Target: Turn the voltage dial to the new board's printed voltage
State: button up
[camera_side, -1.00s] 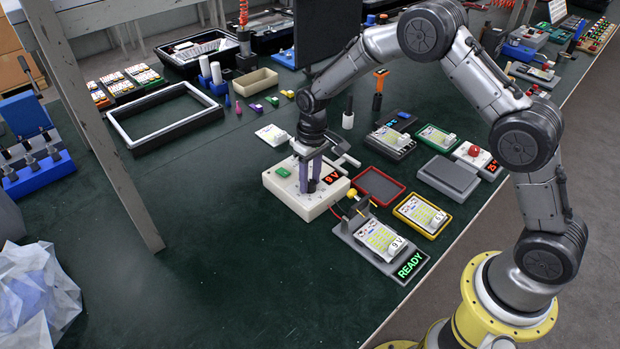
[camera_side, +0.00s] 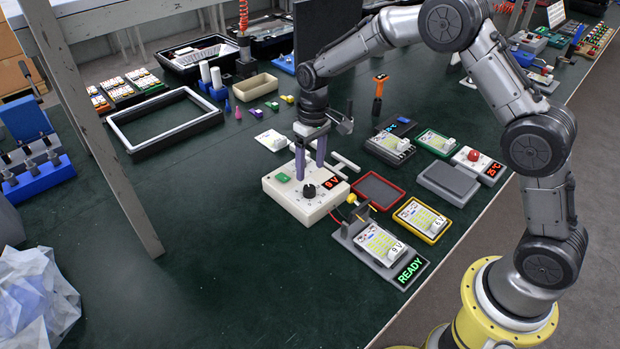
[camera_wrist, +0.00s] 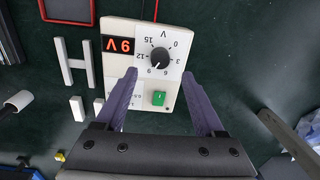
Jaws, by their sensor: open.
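The white power supply box (camera_side: 297,206) carries a round black voltage dial (camera_side: 309,192) and a red display (camera_side: 333,183) that appears to read 9 V. In the wrist view the dial (camera_wrist: 160,57) is seen upside down, its pointer towards the 9 mark. A board (camera_side: 379,243) printed 9 V lies in a grey fixture (camera_side: 349,241) whose green sign reads READY. My gripper (camera_side: 310,168) is open and empty above the box, apart from the dial. Its purple fingers also show in the wrist view (camera_wrist: 160,74).
A green button (camera_side: 283,178) is on the box. To the right are an empty red-rimmed tray (camera_side: 400,187) and a yellow tray (camera_side: 431,240) holding a board (camera_side: 420,214) printed 6 V.

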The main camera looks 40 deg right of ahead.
notch_tip(320, 180, up, 8)
jog(key=shift+d+f, duration=0.2)
notch_tip(320, 180, up, 10)
jog(key=t, duration=0.2)
send_over(312, 185)
jog(key=s, duration=0.3)
jog(key=s+d+r+t, duration=0.2)
jog(key=s+r, duration=0.6)
jog(key=s, duration=0.4)
jog(key=s+f, duration=0.3)
jog(key=s, duration=0.5)
jog(key=s+d+f+t, duration=0.1)
jog(key=s+f, duration=0.3)
jog(key=s, duration=0.5)
jog(key=shift+s+f+m+t+h, duration=0.15)
jog(key=shift+f+m+t+h, duration=0.15)
jog(key=shift+m, duration=0.1)
jog(key=shift+d+r, duration=0.1)
jog(key=shift+c, duration=0.2)
